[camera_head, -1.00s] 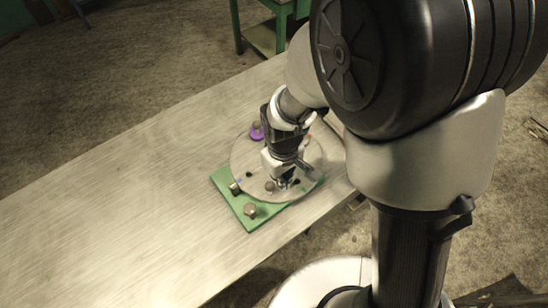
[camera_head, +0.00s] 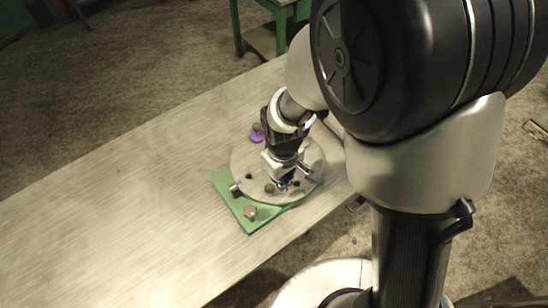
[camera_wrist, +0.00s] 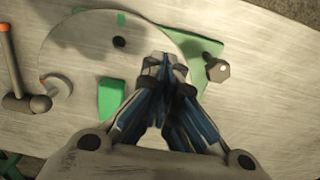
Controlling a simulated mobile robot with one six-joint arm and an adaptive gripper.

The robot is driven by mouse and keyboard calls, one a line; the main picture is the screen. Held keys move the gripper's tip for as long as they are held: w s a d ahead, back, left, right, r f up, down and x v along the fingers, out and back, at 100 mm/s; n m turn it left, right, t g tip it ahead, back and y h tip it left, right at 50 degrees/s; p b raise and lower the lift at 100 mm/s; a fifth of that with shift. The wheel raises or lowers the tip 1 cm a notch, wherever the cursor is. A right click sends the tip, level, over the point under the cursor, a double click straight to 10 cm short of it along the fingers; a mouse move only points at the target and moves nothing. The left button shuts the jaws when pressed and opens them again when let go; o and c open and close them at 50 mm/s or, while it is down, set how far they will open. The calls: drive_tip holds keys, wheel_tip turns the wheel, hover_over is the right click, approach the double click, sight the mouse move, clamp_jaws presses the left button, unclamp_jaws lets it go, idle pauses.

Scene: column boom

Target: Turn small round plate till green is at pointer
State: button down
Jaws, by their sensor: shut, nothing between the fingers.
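The small round plate (camera_head: 246,162) is a flat grey disc lying on a green base (camera_head: 228,194) on the table. In the wrist view the plate (camera_wrist: 85,45) has a dark hole, a small green mark (camera_wrist: 121,18) near its far edge and a reddish mark (camera_wrist: 42,77) at its left edge. A larger green patch (camera_wrist: 111,97) shows left of my fingers; I cannot tell if it is paint or base. My gripper (camera_head: 283,187) is shut and empty, pointing down at the plate's near side, and hides part of it. Its fingertips (camera_wrist: 165,62) also show in the wrist view. I cannot identify the pointer for certain.
A knob (camera_head: 250,212) stands on the base's near corner; it also shows in the wrist view (camera_wrist: 218,70). A purple piece (camera_head: 257,137) is at the plate's far side. The table's left part is clear.

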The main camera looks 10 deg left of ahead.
sight(273, 188)
drive_tip(key=shift+f, duration=0.1)
drive_tip(key=shift+f+b, duration=2.15)
drive_tip(key=shift+f, duration=0.45)
drive_tip(key=shift+a, duration=0.1)
drive_tip(key=shift+s+a, duration=0.1)
drive_tip(key=shift+a, duration=0.85)
